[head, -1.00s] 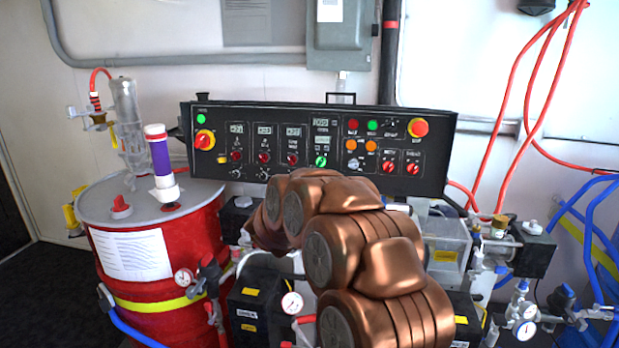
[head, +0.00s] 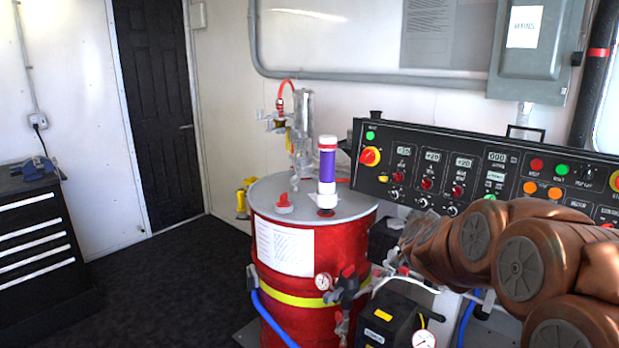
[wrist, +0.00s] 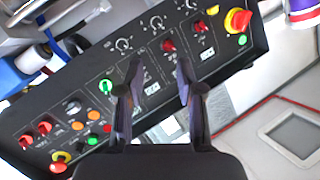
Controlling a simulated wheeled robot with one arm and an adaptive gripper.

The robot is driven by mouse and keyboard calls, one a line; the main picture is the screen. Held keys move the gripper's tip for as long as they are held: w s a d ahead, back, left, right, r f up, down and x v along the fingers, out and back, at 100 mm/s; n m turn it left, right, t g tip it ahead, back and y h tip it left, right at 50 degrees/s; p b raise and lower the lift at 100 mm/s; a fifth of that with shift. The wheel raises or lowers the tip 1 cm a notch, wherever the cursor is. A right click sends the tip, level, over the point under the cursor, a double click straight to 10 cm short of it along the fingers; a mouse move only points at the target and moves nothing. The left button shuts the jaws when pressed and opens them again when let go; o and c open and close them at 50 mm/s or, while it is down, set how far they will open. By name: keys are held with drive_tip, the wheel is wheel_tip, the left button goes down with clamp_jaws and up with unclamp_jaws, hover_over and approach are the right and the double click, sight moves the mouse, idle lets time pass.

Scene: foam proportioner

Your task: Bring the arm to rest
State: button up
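My bronze-coloured arm reaches in from the lower right of the head view, in front of the black control panel (head: 450,168). My gripper (wrist: 159,66) shows in the wrist view with its two dark fingers apart and nothing between them. Behind the fingers, the wrist view shows the control panel (wrist: 70,115) tilted, with its knobs and lit buttons. In the head view the gripper's fingers are too small and covered to make out at the arm's far end, near the panel's lower edge.
A red drum (head: 285,310) with a grey lid stands left of the arm, with a purple-and-white cylinder (head: 327,168) upright on it. A black drawer cabinet (head: 38,255) stands far left, near a dark door (head: 158,110). The dark floor (head: 160,285) between cabinet and drum is clear.

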drive_tip(key=s+a+f+n+g+y, duration=0.4)
drive_tip(key=s+a, duration=0.4)
drive_tip(key=s, duration=0.3)
drive_tip(key=s+a+f+n+g+y, duration=0.35)
drive_tip(key=s+a, duration=0.35)
drive_tip(key=s, duration=0.4)
drive_tip(key=s+d+f+g+h, duration=0.1)
drive_tip(key=s+g, duration=0.1)
drive_tip(key=s, duration=0.7)
drive_tip(key=s+d+f+n+g, duration=0.1)
drive_tip(key=s+d+f+g, duration=0.1)
drive_tip(key=s, duration=0.8)
drive_tip(key=s+d+f+n+g+h, duration=0.1)
drive_tip(key=s+g, duration=0.3)
drive_tip(key=s, duration=0.6)
drive_tip(key=shift+s+d+f+h+p, duration=0.2)
drive_tip(key=shift+d+f+h+p, duration=0.1)
drive_tip(key=shift+f+h, duration=0.1)
drive_tip(key=shift+g, duration=0.25)
